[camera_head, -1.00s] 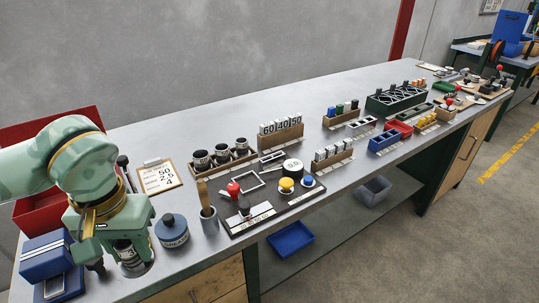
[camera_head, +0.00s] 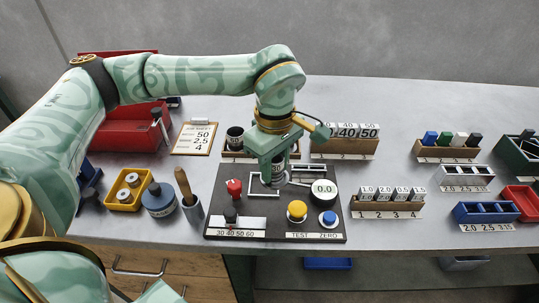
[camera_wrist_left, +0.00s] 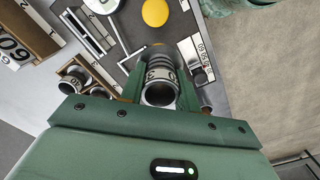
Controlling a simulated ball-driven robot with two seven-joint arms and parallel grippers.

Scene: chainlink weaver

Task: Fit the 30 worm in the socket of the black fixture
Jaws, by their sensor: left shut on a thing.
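My left gripper (camera_head: 277,168) is shut on a dark cylinder with a white band, the 30 worm (camera_head: 280,166). In the left wrist view, the worm (camera_wrist_left: 160,90) sits between the two green fingers, its hollow end toward the camera, and the band shows a 3 and a 0. The gripper is over the back middle of the black fixture (camera_head: 266,214). The socket is hidden behind the gripper and worm; I cannot tell whether the worm is in it. The fixture carries a 0.0 dial (camera_head: 323,192) and a white frame. My right gripper is not in view.
A wooden worm rack (camera_head: 232,155) stands behind the fixture. A yellow button (camera_head: 297,210), blue button (camera_head: 328,219) and red knob (camera_head: 234,187) stand up from the fixture. A numbered block holder (camera_head: 385,208) is to the right. A tool cup (camera_head: 193,212) is close on the left.

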